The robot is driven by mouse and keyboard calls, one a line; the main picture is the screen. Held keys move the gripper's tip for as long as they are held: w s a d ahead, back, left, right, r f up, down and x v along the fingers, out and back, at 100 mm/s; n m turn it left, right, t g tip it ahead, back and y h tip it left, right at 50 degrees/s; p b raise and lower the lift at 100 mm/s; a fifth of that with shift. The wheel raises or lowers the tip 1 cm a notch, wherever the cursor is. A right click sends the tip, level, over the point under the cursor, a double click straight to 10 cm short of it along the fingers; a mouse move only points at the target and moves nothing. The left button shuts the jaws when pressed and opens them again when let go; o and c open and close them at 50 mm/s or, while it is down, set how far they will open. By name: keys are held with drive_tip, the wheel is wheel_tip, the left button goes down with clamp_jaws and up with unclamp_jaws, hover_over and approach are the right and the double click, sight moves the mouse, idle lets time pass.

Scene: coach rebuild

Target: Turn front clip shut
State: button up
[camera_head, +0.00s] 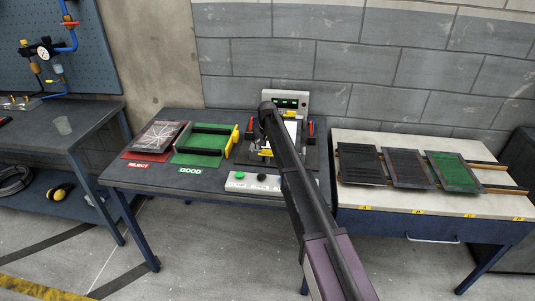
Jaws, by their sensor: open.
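A dark test fixture (311,157) with a light plate (291,132) stands on the dark table. Red-tipped upright clips (310,128) show at its sides. A small yellow part (266,152) lies at its front left; I cannot tell whether this is the front clip, nor which way the front clip is turned. My arm crosses in front of the fixture and hides much of it. My gripper (259,143) is over the fixture's left front, small and dark; it is open. I cannot tell whether it touches anything.
A control box (240,185) with a green button stands in front of the fixture. A green GOOD tray (198,159) and a red REJECT tray (146,156) lie left. At right, several dark panels (407,168) rest on a pale bench (375,196).

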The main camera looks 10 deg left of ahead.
drive_tip(key=shift+f, duration=0.3)
drive_tip(key=shift+c, duration=0.2)
drive_tip(key=c, duration=1.1)
drive_tip(key=shift+o, duration=0.2)
